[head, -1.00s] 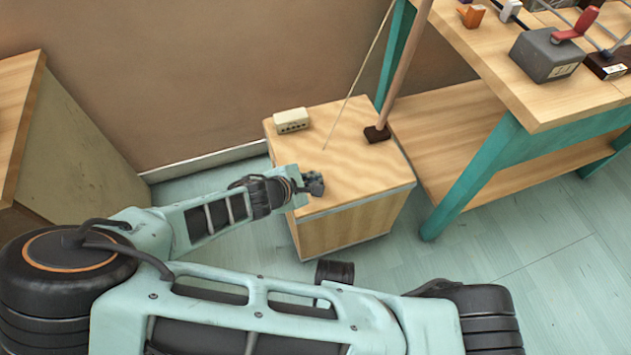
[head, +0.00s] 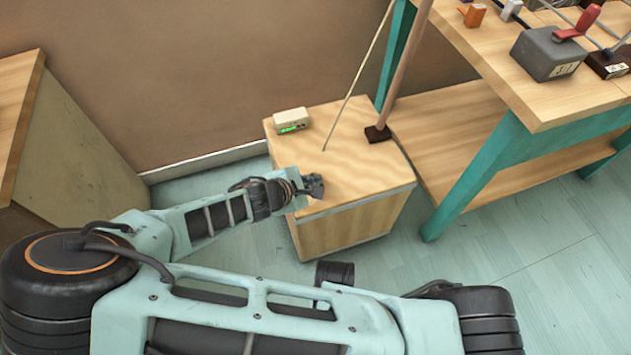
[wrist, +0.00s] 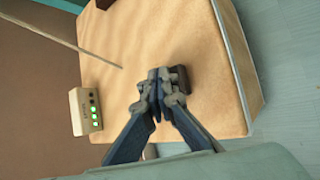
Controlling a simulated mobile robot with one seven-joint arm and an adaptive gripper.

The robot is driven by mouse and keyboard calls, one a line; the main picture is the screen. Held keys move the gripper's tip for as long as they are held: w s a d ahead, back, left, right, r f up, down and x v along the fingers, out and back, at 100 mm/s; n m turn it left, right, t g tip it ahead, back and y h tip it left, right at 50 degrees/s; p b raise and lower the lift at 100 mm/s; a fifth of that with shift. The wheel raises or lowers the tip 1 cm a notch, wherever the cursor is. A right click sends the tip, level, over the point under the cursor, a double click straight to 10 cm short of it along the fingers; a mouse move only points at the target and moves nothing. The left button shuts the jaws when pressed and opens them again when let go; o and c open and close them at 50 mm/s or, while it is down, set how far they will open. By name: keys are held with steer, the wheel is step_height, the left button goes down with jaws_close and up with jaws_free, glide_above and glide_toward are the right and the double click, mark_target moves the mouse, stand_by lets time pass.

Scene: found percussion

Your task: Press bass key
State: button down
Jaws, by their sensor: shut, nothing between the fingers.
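My gripper (head: 314,187) is shut and empty at the front left edge of a small wooden cabinet's top. In the wrist view its closed fingertips (wrist: 160,84) are right at a small dark brown block (wrist: 181,79), which I take to be the bass key. The fingers partly cover the block, and whether they press on it I cannot tell. In the head view my gripper largely hides the block. A cream box (head: 292,121) with green lights lit stands at the back left of the cabinet top; it also shows in the wrist view (wrist: 86,111).
The cabinet (head: 350,165) has a thin rod and a copper-coloured pole in a dark base (head: 377,134) rising near its back right. A workbench (head: 500,70) with a grey box (head: 547,55) and levers stands at the right. Much of the cabinet top is clear.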

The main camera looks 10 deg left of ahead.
steer(key=shift+r, duration=0.1)
steer(key=shift+r+p, duration=0.85)
steer(key=shift+r, duration=0.15)
step_height(320, 180, up, 5)
steer(key=p, duration=0.4)
steer(key=shift+p, duration=0.3)
steer(key=shift+a, duration=0.1)
